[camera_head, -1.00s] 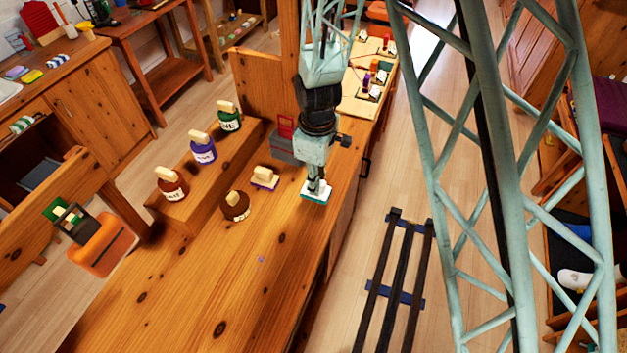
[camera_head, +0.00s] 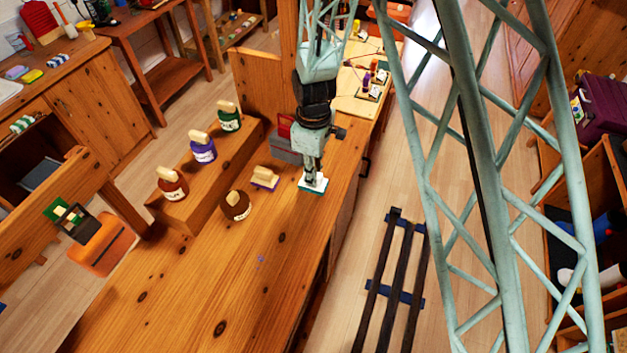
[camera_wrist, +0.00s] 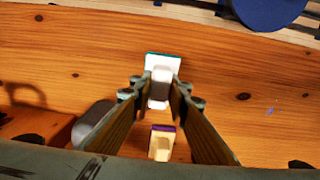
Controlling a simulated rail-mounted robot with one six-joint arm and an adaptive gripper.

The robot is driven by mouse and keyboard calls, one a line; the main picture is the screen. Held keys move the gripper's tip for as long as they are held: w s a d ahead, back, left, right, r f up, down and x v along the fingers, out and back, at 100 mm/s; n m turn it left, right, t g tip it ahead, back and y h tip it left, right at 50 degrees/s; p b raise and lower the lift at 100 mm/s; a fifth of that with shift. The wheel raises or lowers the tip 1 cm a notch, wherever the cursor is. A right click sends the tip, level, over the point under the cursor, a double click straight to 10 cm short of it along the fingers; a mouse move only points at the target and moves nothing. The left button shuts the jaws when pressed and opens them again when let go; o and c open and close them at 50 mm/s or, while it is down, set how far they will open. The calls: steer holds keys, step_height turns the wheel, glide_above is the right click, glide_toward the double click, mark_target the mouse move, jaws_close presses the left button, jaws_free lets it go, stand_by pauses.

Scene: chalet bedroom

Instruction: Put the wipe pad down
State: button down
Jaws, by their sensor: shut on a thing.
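The wipe pad (camera_head: 313,187) is a small white block with a teal edge and a pale grip on top. My gripper (camera_head: 314,177) is shut on it from above, near the right edge of the wooden bench top (camera_head: 215,285). In the wrist view the pad (camera_wrist: 153,62) shows between the fingertips of my gripper (camera_wrist: 160,90), its grip pinched by both. The pad looks level and at or just above the wood; I cannot tell whether it touches. A second pad with a purple base and wooden grip (camera_head: 265,177) lies to its left.
A wooden step (camera_head: 200,190) holds red, purple and green labelled bottles. A grey box (camera_head: 286,148) with a red part stands behind. The front bench top is clear.

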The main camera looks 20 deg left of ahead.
steer(key=shift+f, duration=1.2)
steer(key=shift+f, duration=0.15)
steer(key=c, duration=2.5)
jaws_free()
steer(key=shift+r, duration=6.15)
